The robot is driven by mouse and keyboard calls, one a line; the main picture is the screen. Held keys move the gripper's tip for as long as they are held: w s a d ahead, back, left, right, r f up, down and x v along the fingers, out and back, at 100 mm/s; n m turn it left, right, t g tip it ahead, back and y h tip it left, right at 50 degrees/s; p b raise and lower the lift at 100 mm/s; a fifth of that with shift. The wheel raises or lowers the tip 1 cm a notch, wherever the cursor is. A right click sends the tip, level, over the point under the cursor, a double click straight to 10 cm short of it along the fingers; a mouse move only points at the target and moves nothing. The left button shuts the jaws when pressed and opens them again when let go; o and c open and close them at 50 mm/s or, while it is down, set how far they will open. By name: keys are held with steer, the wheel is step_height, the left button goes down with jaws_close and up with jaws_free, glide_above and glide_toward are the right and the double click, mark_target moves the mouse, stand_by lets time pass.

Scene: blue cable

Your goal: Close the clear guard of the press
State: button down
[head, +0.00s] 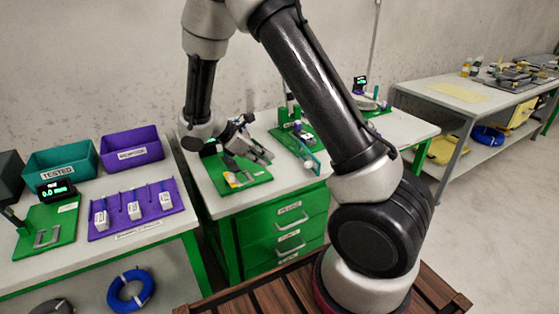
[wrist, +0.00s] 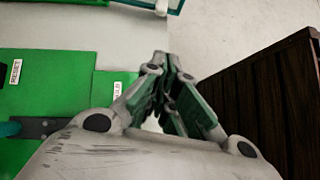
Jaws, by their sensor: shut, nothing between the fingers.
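The press (head: 293,126) stands on a green base on the middle bench, to the right of my gripper in the head view. Its clear guard (head: 312,150) has a teal edge and a pale knob (head: 309,164) at its lower end. The guard slants out toward the bench's front; its exact angle is hard to tell. In the wrist view, part of a teal-edged clear pane (wrist: 143,3) with a pale knob (wrist: 162,8) shows at the top. My gripper (head: 268,158) is shut and empty above a green board, apart from the guard; its fingers also show in the wrist view (wrist: 168,62).
The green board (head: 252,177) below my gripper carries labels, one reading RESET in the wrist view (wrist: 15,72). Green drawers (head: 290,222) are under the bench. A left bench holds teal (head: 62,163) and purple (head: 133,156) bins.

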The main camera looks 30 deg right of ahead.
steer(key=shift+n, duration=0.5)
steer(key=x, duration=0.8)
steer(key=shift+w+d+f, duration=0.15)
steer(key=shift+w+d, duration=0.25)
steer(key=shift+d, duration=0.05)
steer(key=d, duration=0.3)
steer(key=shift+s+d+f, duration=0.2)
steer(key=shift+d+f, duration=0.05)
steer(key=shift+f, duration=0.1)
steer(key=shift+d, duration=0.55)
steer(key=shift+d, duration=0.1)
